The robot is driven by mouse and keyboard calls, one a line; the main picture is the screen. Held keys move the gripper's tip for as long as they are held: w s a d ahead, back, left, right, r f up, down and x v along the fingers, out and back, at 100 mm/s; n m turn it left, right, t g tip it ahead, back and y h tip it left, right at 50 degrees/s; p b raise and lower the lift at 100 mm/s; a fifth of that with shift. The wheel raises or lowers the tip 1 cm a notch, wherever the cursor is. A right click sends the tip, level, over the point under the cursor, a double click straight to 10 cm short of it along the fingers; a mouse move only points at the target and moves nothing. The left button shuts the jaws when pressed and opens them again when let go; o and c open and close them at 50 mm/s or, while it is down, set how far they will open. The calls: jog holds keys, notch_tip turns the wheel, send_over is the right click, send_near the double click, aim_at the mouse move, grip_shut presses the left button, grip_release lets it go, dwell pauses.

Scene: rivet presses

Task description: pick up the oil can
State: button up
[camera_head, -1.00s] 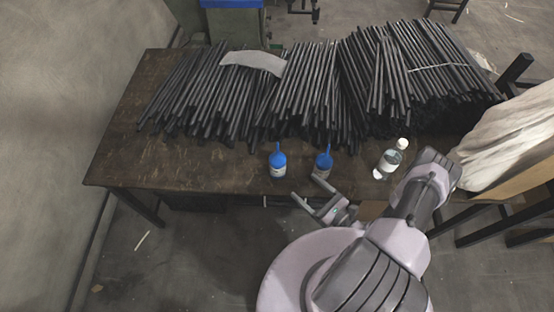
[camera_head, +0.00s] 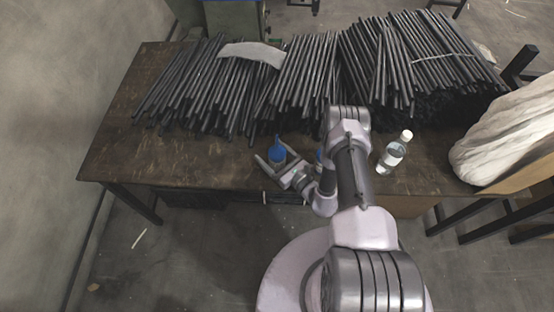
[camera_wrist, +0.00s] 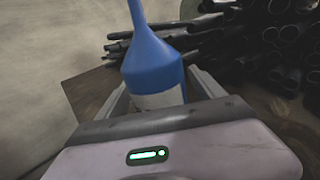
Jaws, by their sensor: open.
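A blue oil can (camera_head: 277,152) with a narrow spout and a pale label stands upright near the front edge of the table. In the wrist view the oil can (camera_wrist: 152,66) rises large just ahead of my gripper, its lower part between the fingers. My gripper (camera_head: 270,161) is open, with one finger on each side of this can; whether they touch it I cannot tell. A second blue can (camera_head: 319,157) stands to the right, mostly hidden behind my arm.
The wooden table (camera_head: 130,150) carries a long pile of dark metal rods (camera_head: 300,75) behind the cans. A clear bottle with a white cap (camera_head: 394,152) stands to the right of my arm. A white cloth bundle (camera_head: 505,140) lies at the far right. The table's left front is bare.

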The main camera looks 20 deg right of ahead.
grip_shut()
dwell(0.3)
